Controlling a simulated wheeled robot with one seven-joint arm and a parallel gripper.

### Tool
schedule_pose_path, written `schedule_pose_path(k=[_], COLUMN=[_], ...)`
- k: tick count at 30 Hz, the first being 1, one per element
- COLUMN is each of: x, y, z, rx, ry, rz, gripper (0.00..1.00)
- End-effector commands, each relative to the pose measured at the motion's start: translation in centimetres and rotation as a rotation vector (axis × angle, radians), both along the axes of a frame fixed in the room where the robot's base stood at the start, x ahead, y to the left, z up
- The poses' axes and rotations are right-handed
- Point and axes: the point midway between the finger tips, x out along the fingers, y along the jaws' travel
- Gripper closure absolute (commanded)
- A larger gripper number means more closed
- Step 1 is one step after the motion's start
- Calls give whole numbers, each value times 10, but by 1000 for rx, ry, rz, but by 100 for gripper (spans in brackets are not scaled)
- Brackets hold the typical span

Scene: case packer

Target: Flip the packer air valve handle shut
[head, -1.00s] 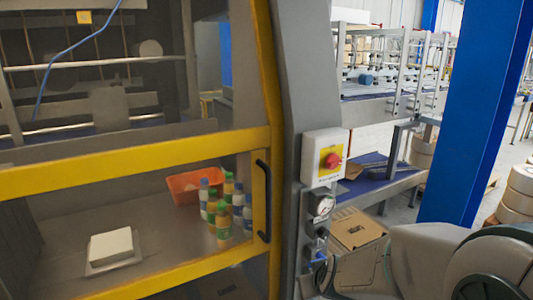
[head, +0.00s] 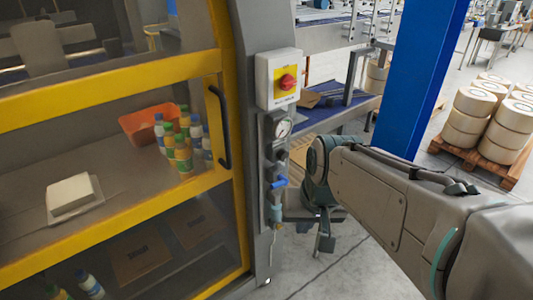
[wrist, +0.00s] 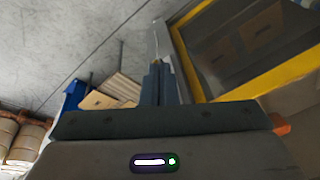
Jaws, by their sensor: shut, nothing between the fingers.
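The packer air valve handle (head: 280,182) is a small blue lever on the grey machine post, below the round pressure gauge (head: 282,127). It sticks out sideways, roughly level, to the right of its fitting. I cannot make out the handle in the wrist view.
A red rotary switch on a yellow plate (head: 288,82) sits above the gauge. The yellow-framed door (head: 240,190) with a black pull handle (head: 221,128) is on the left. A blue pillar (head: 415,80) stands behind my arm. Stacked rolls on a pallet (head: 485,155) are at right.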

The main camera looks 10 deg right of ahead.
Motion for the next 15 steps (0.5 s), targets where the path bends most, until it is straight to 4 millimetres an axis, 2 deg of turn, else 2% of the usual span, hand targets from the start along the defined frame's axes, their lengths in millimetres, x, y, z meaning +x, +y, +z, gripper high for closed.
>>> schedule_pose_path(k=[1,5,9,12,15], x=[19,70,127,163,192], y=[-3,-12,-30,-47,-61], z=[-6,-10,-20,-29,-37], rx=[41,162,286,365,425], ry=[6,9,10,6,2], rz=[-59,-231,-419,-542,-636], gripper=[100,100,100,100,100])
